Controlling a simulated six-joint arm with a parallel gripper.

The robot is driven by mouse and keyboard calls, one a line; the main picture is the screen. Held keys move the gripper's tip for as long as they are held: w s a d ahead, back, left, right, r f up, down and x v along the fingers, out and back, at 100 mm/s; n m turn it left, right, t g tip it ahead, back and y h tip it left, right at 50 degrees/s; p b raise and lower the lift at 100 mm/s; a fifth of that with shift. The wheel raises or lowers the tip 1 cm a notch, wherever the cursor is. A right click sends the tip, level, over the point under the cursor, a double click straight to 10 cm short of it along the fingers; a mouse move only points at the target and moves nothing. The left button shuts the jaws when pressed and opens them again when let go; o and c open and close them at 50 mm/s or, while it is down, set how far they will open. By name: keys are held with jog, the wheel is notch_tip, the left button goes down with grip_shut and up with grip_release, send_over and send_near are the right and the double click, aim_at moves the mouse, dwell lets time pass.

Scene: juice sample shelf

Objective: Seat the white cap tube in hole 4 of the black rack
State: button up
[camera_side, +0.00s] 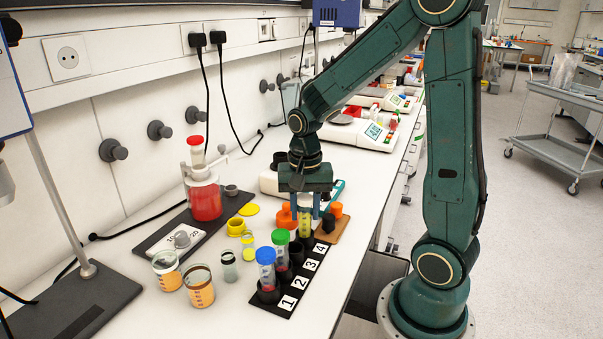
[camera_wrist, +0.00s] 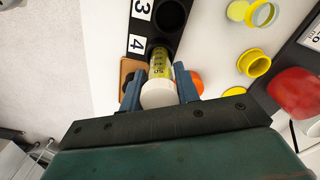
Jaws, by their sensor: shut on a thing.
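The white cap tube holds yellow liquid; its white cap (camera_wrist: 158,94) shows in the wrist view, and its yellow body (camera_side: 305,227) shows in the side view, where the gripper hides the cap. My gripper (camera_side: 306,214) is shut on this tube, with one blue finger on each side in the wrist view (camera_wrist: 159,86). The tube looks upright, its lower end at hole 4 of the black rack (camera_side: 268,304); how deep it sits I cannot tell. Hole 3 (camera_wrist: 171,16) is empty. A blue cap tube (camera_side: 266,262) stands in hole 1 and a green cap tube (camera_side: 280,243) in hole 2.
Orange pieces and a black piece (camera_side: 328,223) stand by a wooden board (camera_side: 331,235) close behind hole 4. Yellow rings (camera_side: 236,227), a small glass jar (camera_side: 229,266) and two orange-filled beakers (camera_side: 199,287) stand left of the rack. A red-filled bottle (camera_side: 205,200) stands farther back.

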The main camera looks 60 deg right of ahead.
jog(key=shift+f, duration=0.65)
dwell(0.3)
jog(key=o, duration=1.1)
jog(key=shift+r, duration=0.15)
notch_tip(320, 180, up, 14)
jog(key=shift+f, duration=0.25)
